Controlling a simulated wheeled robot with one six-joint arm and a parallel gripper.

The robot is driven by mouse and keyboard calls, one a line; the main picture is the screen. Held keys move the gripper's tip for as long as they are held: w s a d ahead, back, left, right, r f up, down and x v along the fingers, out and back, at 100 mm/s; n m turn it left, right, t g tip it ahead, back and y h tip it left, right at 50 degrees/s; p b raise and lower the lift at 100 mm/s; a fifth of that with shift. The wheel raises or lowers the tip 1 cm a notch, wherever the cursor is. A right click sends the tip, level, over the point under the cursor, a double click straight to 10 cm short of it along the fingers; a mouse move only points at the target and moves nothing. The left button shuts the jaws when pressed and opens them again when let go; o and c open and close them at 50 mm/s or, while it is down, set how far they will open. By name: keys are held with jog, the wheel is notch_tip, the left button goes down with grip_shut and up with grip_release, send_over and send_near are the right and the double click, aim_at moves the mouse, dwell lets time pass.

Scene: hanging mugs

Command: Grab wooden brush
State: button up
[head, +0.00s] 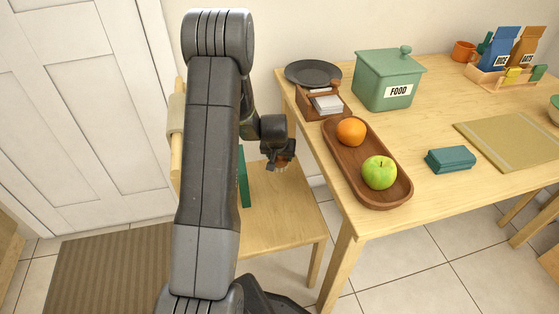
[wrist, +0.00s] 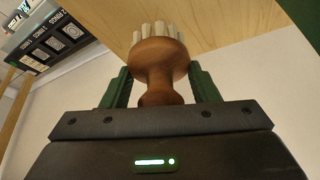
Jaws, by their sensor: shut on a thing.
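The wooden brush (wrist: 160,58) is in the wrist view, with a round brown wooden handle and pale bristles pointing away from my gripper. My gripper (wrist: 160,88) is shut on the brush, with a green finger on each side of the handle. In the head view my gripper (head: 279,163) is over the wooden chair seat (head: 285,210), left of the table. The brush is small there and partly hidden by the gripper. The wrist view shows the bristles close to a wooden surface; I cannot tell whether they touch it.
The wooden table (head: 420,130) holds a tray (head: 391,203) with an orange and an apple, a green FOOD box (head: 385,80), a dark plate (head: 313,72) and a napkin holder (head: 312,110).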

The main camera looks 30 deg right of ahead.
jog(key=s+a+b, duration=0.2)
jog(key=s+a, duration=0.1)
jog(key=s, duration=0.1)
jog(key=s+a+b, duration=0.3)
jog(key=s+a, duration=0.1)
jog(key=s+a+b, duration=0.3)
jog(key=s, duration=0.1)
jog(key=shift+s+a+f, duration=0.1)
jog(key=shift+a+f, duration=0.05)
jog(key=shift+f, duration=0.15)
jog(key=shift+s+a+r+b, duration=0.15)
jog(key=shift+s+a+b, duration=0.25)
jog(key=shift+s+a, duration=0.35)
